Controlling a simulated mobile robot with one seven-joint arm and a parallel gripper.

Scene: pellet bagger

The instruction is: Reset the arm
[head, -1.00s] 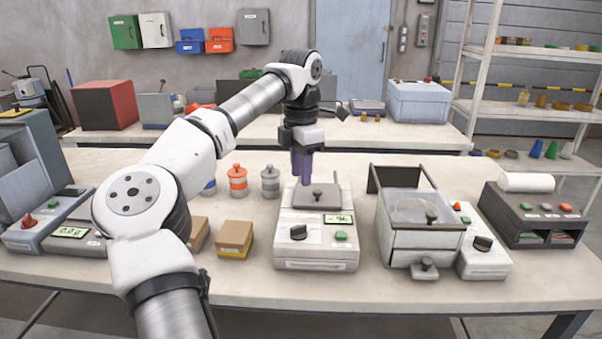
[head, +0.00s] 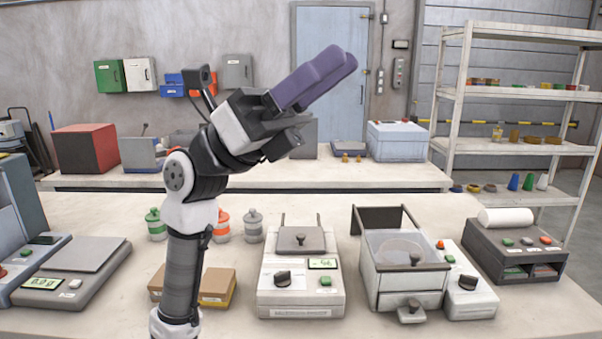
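My gripper (head: 338,63) is raised above the bench, with its two purple fingers pointing up and to the right. The fingers lie side by side and overlap in this view, so any gap between them is hidden. No object shows at the fingertips. My arm stands nearly upright at the left of the centre, with its wrist bent to the right. The gripper is well clear of the machines below it.
On the bench stand a white sealer-like machine (head: 300,288), a clear-lidded unit (head: 403,252), a dark printer-like box (head: 515,252) and a scale (head: 75,268). Cardboard boxes (head: 217,287) and small canisters (head: 253,226) are close to my arm. A shelf rack (head: 452,100) stands at the right.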

